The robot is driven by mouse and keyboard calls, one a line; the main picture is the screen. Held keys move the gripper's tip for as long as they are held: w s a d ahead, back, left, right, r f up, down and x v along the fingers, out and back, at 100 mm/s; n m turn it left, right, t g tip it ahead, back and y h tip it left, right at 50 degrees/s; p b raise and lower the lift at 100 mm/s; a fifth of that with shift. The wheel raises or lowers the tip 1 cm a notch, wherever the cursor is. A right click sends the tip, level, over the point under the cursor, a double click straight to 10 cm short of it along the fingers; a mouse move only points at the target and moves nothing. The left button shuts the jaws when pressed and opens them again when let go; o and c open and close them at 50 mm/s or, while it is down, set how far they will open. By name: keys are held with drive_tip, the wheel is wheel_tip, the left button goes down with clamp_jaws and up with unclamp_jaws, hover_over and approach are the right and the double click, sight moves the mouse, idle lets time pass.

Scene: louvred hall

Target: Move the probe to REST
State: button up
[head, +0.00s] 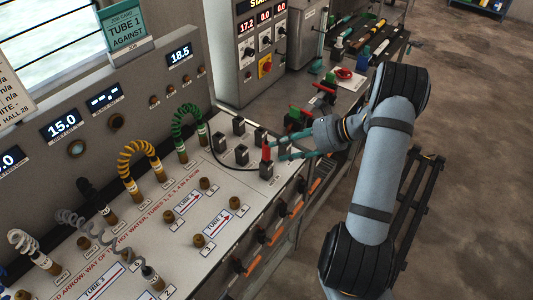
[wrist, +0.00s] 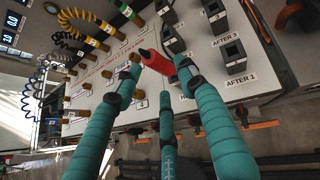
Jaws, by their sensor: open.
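The probe (head: 267,153) is a red handle with a black cable, standing upright in a black socket (head: 266,171) near the front edge of the sloping panel. In the wrist view the red probe (wrist: 158,63) lies between the teal fingertips, and the fingers partly hide its socket. My gripper (head: 281,149) is open, its fingertips reaching in from the right close to the probe. It also shows in the wrist view (wrist: 157,74). Whether a finger touches the probe cannot be told. No REST label is readable.
Several empty black sockets (head: 239,126) stand around the probe; AFTER 1, 2 and 3 labels show in the wrist view. A green coiled hose (head: 183,120) and a yellow one (head: 133,150) arch over the panel to the left. A cluttered bench (head: 350,80) stands behind.

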sight(268, 150)
drive_tip(key=b+x, duration=0.3)
drive_tip(key=x, duration=0.4)
drive_tip(key=shift+w+d+f, duration=0.1)
drive_tip(key=shift+s+d+r, duration=0.15)
drive_tip(key=shift+s+r, duration=0.1)
drive_tip(key=shift+r, duration=0.05)
drive_tip(key=shift+w+f, duration=0.1)
drive_tip(key=shift+w, duration=0.05)
drive_tip(key=shift+b, duration=0.35)
drive_tip(key=shift+c, duration=1.1)
drive_tip(key=c, duration=0.7)
